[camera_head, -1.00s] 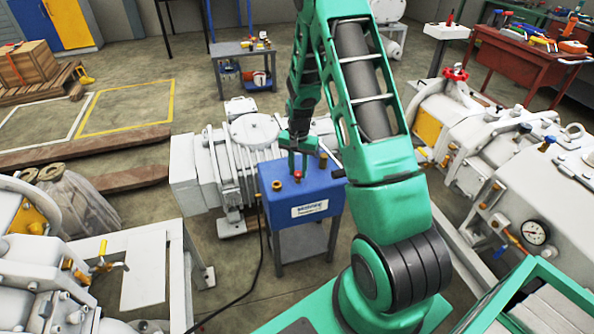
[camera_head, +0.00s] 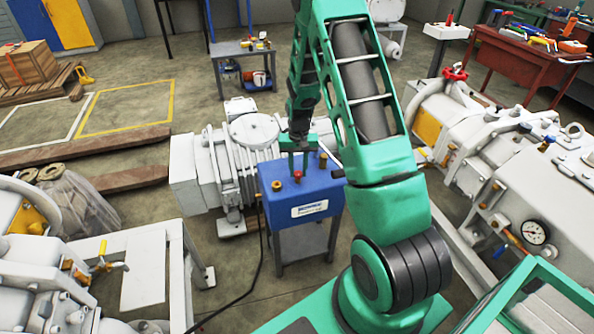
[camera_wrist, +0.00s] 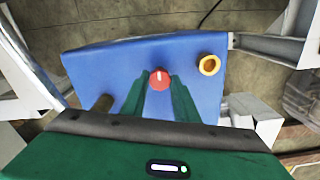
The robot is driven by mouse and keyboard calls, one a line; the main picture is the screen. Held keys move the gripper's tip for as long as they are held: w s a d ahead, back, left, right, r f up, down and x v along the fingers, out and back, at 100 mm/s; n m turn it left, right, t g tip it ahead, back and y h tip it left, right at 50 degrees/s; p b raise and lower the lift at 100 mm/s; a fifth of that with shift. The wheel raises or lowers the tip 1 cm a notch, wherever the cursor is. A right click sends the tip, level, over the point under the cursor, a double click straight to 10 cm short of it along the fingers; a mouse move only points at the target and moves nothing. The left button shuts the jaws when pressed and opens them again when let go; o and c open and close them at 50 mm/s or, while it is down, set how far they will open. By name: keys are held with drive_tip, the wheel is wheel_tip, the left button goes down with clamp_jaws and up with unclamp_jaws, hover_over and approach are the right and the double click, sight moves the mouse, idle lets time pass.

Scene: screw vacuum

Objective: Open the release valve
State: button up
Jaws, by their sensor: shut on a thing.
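A blue box (camera_head: 330,199) stands on a grey stand in the middle of the head view, and its top fills most of the wrist view (camera_wrist: 85,65). A small round red knob (camera_wrist: 159,78) with a white mark sits on that top. It also shows in the head view (camera_head: 298,175). My gripper (camera_head: 298,171) reaches down over the box. In the wrist view its green fingers (camera_wrist: 159,86) are on either side of the red knob, shut on it. The finger contact is partly hidden. No label on the knob is readable.
A brass fitting (camera_wrist: 209,65) stands right of the knob in the wrist view, and a brown post (camera_wrist: 100,104) stands left of the fingers. A white ribbed pump (camera_head: 250,150) is close behind the box. A black cable (camera_head: 262,255) runs down the box's left side.

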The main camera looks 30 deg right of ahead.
sight(298, 173)
drive_tip(key=shift+w+d+r, duration=0.1)
drive_tip(key=shift+w, duration=0.15)
drive_tip(key=o, duration=1.1)
drive_tip(key=shift+c, duration=0.2)
drive_tip(key=shift+s, duration=0.1)
wheel_tip(298, 173, up, 11)
drive_tip(key=shift+f, duration=0.2)
